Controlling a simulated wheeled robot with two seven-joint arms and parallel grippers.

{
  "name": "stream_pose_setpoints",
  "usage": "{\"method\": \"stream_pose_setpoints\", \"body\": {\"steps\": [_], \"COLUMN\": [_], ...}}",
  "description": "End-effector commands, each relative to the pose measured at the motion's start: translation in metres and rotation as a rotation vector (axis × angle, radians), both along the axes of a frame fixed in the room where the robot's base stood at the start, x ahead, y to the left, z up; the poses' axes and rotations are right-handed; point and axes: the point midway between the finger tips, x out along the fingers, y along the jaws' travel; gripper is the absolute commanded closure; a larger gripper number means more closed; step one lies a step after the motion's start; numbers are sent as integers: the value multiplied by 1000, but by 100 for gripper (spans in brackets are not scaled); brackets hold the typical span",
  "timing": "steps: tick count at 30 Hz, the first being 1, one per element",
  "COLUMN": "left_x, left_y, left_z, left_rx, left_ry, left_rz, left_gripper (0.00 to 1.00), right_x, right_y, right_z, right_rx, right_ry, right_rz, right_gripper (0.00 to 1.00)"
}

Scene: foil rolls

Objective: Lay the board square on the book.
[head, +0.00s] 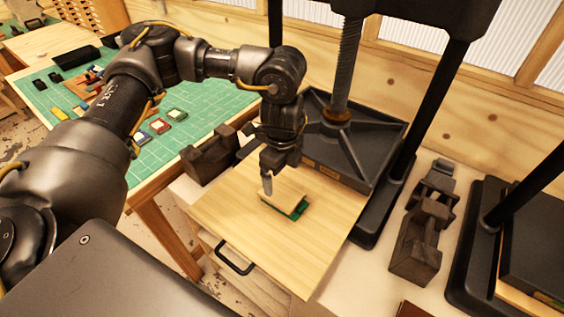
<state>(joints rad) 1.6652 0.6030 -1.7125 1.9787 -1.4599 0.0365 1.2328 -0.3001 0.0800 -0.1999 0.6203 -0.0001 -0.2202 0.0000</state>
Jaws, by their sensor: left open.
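A small pale wooden board (287,191) lies on top of a green book (299,211) on the pull-out wooden shelf. Green shows along the board's near edge and at its right corner, so the two outlines do not quite match there. The far side of the book is hidden. My left gripper (267,188) is open and points down at the board's left end. I cannot tell whether its fingertips touch the board. My right gripper is out of view.
The wooden shelf (230,215) has a black handle (234,260) in front. A black screw press (345,140) stands behind it. Dark iron clamps (210,155) flank the shelf. A green cutting mat (200,97) with small books lies at left. The shelf's near part is clear.

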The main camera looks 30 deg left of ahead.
Motion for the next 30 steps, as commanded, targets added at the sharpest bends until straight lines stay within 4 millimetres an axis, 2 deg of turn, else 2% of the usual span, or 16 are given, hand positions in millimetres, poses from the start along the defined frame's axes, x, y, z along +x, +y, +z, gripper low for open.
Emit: {"method": "stream_pose_setpoints", "body": {"steps": [6, 12, 30], "left_x": [0, 0, 0], "left_y": [0, 0, 0], "left_z": [36, 53, 56], "left_rx": [1, 1, 0], "left_ry": [-3, 0, 1], "left_rz": [0, 1, 0], "left_gripper": [8, 8, 8], "right_x": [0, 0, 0], "right_y": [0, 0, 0], "right_z": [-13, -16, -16], "right_rx": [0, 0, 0], "right_ry": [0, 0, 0], "right_rz": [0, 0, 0], "right_gripper": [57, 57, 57]}}
